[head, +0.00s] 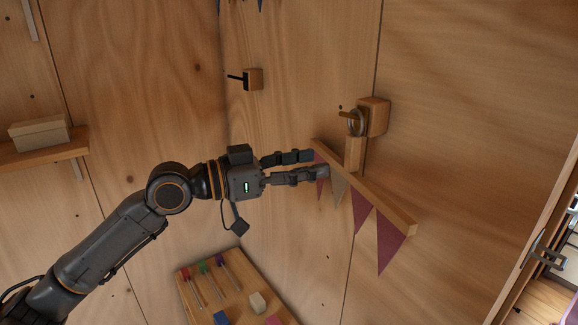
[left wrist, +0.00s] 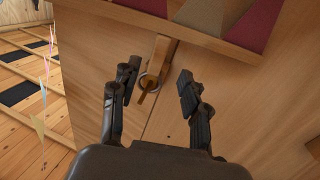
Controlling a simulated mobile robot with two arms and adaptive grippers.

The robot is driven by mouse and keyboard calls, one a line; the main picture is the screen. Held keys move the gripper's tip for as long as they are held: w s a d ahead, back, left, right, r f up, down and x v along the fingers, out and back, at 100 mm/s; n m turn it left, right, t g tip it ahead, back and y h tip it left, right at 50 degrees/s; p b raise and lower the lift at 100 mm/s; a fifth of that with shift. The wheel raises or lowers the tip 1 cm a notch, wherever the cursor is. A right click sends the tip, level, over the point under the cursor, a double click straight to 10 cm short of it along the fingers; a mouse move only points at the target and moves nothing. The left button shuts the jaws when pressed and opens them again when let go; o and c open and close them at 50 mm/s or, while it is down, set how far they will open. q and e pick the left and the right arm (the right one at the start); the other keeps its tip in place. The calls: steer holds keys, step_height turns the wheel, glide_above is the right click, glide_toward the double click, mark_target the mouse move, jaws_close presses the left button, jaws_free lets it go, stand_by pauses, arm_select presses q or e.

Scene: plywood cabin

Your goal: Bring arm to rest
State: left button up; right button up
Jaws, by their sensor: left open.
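My left gripper (head: 320,163) is open in the head view, its fingers pointing right beside the left end of a wooden bar with flags (head: 385,204). In the left wrist view its fingers (left wrist: 157,80) are spread with nothing held between them. The bar slants down to the right, and dark red and tan pennants hang from it. A metal ring (head: 356,122) above the bar's wooden stem (head: 354,153) is at a hook on a wall block (head: 374,116). I cannot tell whether the fingertips touch the bar. My right gripper is not in view.
A small block with a black peg (head: 252,79) is on the wall above. A shelf (head: 60,148) with a pale box (head: 39,133) is at the left. A wooden board with coloured pieces (head: 232,287) is below my arm. An opening shows at the lower right.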

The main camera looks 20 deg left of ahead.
arm_select(q)
steer(key=shift+v, duration=1.65)
steer(key=s+d+f+n+g+y, duration=0.1)
steer(key=s+d+f+y, duration=0.1)
steer(key=f, duration=0.8)
steer(key=s+d+f+g+y, duration=0.1)
steer(key=s+f+y, duration=0.15)
steer(key=f, duration=0.65)
steer(key=s+d+f+n+g+y, duration=0.1)
steer(key=s+d+f+g+y, duration=0.1)
steer(key=f, duration=0.8)
steer(key=s+a+f+n+g+y, duration=0.2)
steer(key=s+a+f+n+y, duration=0.15)
steer(key=s+f, duration=0.5)
steer(key=s+a+f+n+g+y, duration=0.2)
steer(key=s+a+f+g+y, duration=0.3)
steer(key=s, duration=0.6)
step_height(320, 180, down, 28)
steer(key=d+t+h+b, duration=0.1)
steer(key=d+b, duration=0.1)
steer(key=s+a+f+g, duration=0.1)
steer(key=s+a+f, duration=0.1)
steer(key=s+f, duration=1.5)
steer(key=shift+s+a+f+b, duration=0.3)
steer(key=shift+s+f+b, duration=0.1)
steer(key=shift+f, duration=0.3)
